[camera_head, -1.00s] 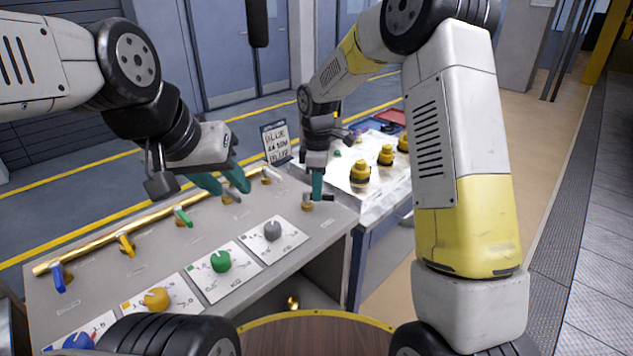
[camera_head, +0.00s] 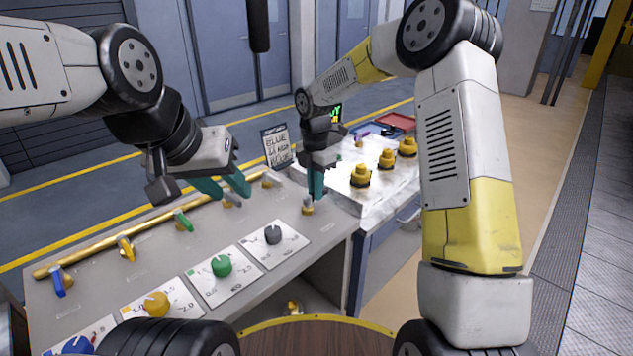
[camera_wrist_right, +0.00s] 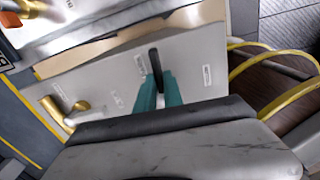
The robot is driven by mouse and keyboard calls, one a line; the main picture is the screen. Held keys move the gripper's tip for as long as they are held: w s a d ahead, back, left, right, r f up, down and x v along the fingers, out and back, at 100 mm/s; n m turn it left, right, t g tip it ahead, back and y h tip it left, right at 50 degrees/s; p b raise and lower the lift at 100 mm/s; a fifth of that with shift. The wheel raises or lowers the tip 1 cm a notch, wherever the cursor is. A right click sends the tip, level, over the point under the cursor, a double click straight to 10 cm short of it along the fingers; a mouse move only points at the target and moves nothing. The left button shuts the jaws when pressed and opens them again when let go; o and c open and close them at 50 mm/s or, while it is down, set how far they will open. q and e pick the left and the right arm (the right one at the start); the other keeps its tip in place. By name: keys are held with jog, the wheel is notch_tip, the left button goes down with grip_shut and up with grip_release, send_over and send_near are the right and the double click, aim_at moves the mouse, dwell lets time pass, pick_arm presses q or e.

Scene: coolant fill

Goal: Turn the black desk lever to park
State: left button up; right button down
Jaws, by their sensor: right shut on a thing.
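The black desk lever (camera_wrist_right: 155,66) shows in the right wrist view as a dark bar between the teal fingers of my right gripper (camera_wrist_right: 158,92), which is shut on it. In the head view, my right gripper (camera_head: 316,188) points down at the lever's brass base (camera_head: 307,208) near the right end of the grey desk (camera_head: 130,285); its fingers hide most of the lever. My left gripper (camera_head: 223,187) is open, its teal fingers apart, above the desk by a grey lever (camera_head: 232,200). Whether it touches that lever is unclear.
Blue (camera_head: 58,282), yellow (camera_head: 126,248) and green (camera_head: 184,221) levers line the desk along a brass pipe (camera_head: 100,248). Dials, including a green one (camera_head: 221,266), sit nearer me. A sign (camera_head: 277,146) stands behind. Yellow-topped buttons (camera_head: 361,176) stand on a table to the right.

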jog(key=shift+w+n, duration=0.15)
jog(key=shift+n, duration=0.35)
jog(key=c, duration=1.5)
grip_release()
jog(key=shift+o, duration=0.2)
notch_tip(320, 180, up, 7)
jog(key=shift+r, duration=0.45)
